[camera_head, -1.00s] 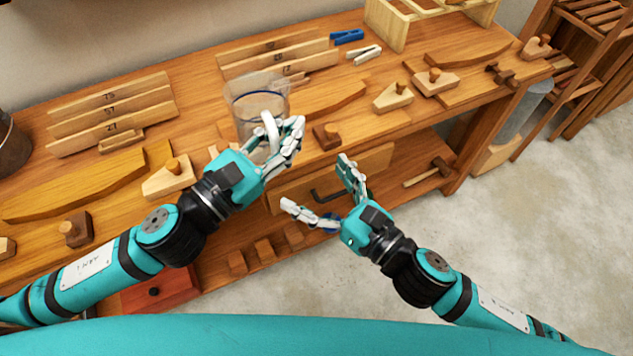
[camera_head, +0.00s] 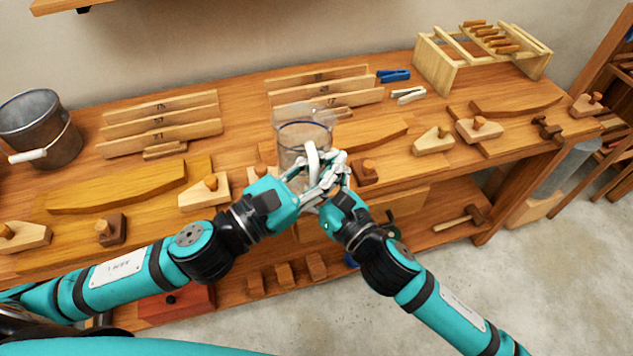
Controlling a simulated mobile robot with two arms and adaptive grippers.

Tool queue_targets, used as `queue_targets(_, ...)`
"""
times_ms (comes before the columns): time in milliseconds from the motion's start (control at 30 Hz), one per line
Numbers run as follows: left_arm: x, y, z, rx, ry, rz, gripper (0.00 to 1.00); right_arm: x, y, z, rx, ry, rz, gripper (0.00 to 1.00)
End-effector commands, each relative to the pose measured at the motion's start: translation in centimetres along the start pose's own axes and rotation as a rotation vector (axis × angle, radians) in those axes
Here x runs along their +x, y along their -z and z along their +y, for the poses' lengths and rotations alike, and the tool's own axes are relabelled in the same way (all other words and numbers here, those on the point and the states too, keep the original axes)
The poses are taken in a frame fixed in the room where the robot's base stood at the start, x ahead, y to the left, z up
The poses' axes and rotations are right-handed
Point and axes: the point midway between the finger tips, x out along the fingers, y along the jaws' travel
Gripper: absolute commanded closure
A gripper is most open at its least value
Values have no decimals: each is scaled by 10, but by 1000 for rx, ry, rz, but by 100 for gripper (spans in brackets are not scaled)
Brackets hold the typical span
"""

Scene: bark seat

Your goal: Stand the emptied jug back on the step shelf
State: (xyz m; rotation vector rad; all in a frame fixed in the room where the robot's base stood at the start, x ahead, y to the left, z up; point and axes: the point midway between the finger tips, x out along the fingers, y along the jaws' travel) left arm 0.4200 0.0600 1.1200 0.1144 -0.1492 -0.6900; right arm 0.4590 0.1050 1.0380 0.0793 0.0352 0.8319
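A clear jug (camera_head: 303,137) with a dark band near its rim stands out over the front of the workbench, roughly upright, and looks empty. My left gripper (camera_head: 313,183) is at its pale handle (camera_head: 313,157), with the fingers closed around it. My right gripper (camera_head: 336,178) is close against the left one at the jug's lower right. Its fingers overlap the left fingers, so its grip is unclear. The jug's base is hidden behind the hands. I cannot tell which piece is the step shelf; stepped wooden boards stand at the left (camera_head: 160,122) and behind the jug (camera_head: 345,92).
A metal bucket (camera_head: 42,125) stands at the far left. Blue (camera_head: 394,75) and white (camera_head: 408,95) clips lie at the back. A wooden rack (camera_head: 480,55) is at the back right. Wooden planes (camera_head: 205,190) and blocks line the bench front. A mallet (camera_head: 462,218) lies on the lower shelf.

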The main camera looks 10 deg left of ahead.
Motion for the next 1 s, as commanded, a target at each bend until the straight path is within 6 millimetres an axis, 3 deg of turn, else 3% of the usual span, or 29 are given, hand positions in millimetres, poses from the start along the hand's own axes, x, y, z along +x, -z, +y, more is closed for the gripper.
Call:
queue_targets(267, 0, 0, 0, 1, 0, -1, 100, 1, 0, 0, 0, 0, 0, 0)
queue_targets(633, 0, 0, 0, 1, 0, -1, 100, 1, 0, 0, 0, 0, 0, 48)
queue_targets(733, 0, 0, 0, 1, 0, -1, 89, 1, 0, 0, 0, 0, -1, 48)
queue_targets(800, 0, 0, 0, 1, 0, -1, 80, 1, 0, 0, 0, 0, -1, 60)
queue_targets(900, 0, 0, 0, 1, -1, -1, 67, 1, 0, 0, 0, 0, 0, 68)
queue_targets(1000, 0, -1, 1, 2, -1, -1, 67, 1, 0, 0, 0, 0, 1, 69)
